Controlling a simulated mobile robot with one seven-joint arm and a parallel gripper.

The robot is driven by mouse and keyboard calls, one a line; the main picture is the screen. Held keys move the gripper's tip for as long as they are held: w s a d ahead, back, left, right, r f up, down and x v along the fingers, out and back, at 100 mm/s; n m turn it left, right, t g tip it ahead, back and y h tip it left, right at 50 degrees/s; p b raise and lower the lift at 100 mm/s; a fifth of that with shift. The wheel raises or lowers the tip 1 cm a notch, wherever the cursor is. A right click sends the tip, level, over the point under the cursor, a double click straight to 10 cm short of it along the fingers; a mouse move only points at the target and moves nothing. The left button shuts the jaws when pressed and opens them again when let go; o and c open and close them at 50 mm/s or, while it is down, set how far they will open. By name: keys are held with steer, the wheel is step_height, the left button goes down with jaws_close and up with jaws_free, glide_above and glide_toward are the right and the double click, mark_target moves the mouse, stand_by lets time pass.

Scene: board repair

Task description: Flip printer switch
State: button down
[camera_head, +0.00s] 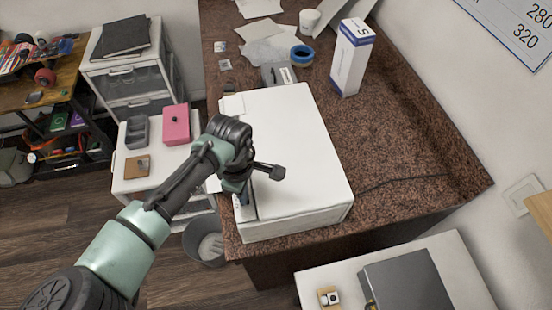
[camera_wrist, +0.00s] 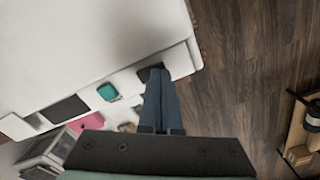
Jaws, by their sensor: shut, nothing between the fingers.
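The printer is a large white box (camera_head: 290,135) on the brown counter. In the wrist view its white top (camera_wrist: 80,40) fills the upper left. Along its edge lie a dark panel (camera_wrist: 65,109), a teal square part (camera_wrist: 108,92) and a small dark patch (camera_wrist: 146,73). My gripper (camera_head: 242,205) is over the printer's near left edge, fingers pointing down. In the wrist view the blue fingers of my gripper (camera_wrist: 159,74) are together and empty, their tips beside the dark patch, partly covering it. I cannot tell whether they touch it, or its switch position.
A white and blue carton (camera_head: 351,60), a blue tape roll (camera_head: 301,55) and papers are on the counter (camera_head: 400,130) behind. A drawer cart with a pink box (camera_head: 176,124) stands left. A bin (camera_head: 205,245) is on the floor. The counter right of the printer is mostly clear.

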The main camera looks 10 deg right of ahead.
steer(key=shift+s+f, duration=0.1)
steer(key=shift+f, duration=0.3)
steer(key=shift+r, duration=0.15)
step_height(320, 180, up, 7)
steer(key=p, duration=0.7)
stand_by(0.7)
